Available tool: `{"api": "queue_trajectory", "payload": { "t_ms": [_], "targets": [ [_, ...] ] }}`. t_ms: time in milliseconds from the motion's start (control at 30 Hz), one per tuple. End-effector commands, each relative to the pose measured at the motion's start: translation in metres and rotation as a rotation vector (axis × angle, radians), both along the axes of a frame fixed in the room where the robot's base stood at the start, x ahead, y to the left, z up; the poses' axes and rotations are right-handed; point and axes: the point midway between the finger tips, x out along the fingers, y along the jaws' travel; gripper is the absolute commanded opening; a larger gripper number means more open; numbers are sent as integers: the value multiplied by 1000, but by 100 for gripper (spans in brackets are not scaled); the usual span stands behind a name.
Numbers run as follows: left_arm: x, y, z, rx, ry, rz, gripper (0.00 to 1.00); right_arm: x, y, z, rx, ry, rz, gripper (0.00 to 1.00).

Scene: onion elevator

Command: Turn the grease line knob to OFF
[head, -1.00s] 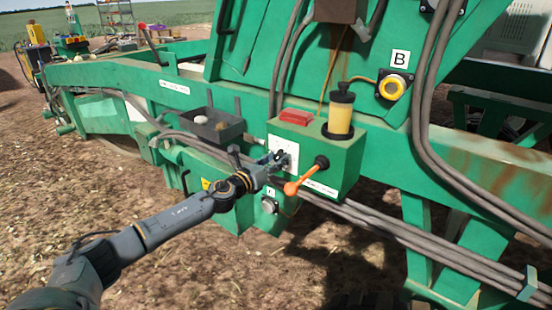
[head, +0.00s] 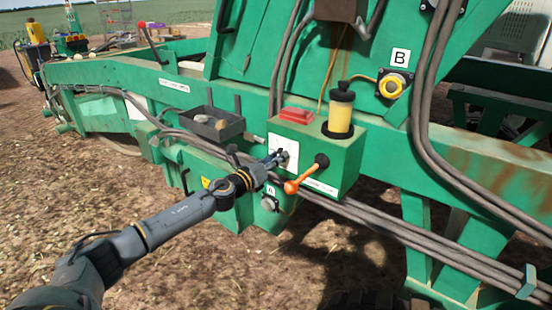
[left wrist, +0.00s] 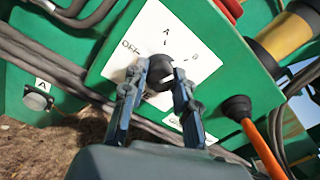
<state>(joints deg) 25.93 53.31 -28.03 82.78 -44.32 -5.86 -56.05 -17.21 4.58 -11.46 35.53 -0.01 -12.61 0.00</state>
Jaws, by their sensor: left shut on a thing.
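The grease line knob (left wrist: 160,74) is a dark round knob on a white dial plate (left wrist: 138,32) marked OFF, A and B. The plate (head: 283,143) also shows in the head view, on the face of a green box (head: 340,165). My left gripper (left wrist: 161,66) is shut on the knob, with one finger on each side of it. In the head view my left gripper (head: 276,160) reaches the plate from the lower left. The fingers partly hide the knob, and I cannot tell which mark it points to. My right gripper is not in view.
An orange-handled lever (head: 304,175) sticks out just right of the dial. A yellow container (head: 341,112) and a red block (head: 296,115) sit on top of the box. A dark tray (head: 208,132) is to the left. Hoses (head: 380,225) run below.

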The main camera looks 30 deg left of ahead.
Motion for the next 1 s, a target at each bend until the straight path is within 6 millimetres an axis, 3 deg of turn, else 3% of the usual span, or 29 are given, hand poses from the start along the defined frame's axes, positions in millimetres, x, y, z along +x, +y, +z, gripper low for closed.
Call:
{"api": "queue_trajectory", "payload": {
  "t_ms": [1000],
  "targets": [
    [0,1,2,-942,73,2,0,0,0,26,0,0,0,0]
  ]
}}
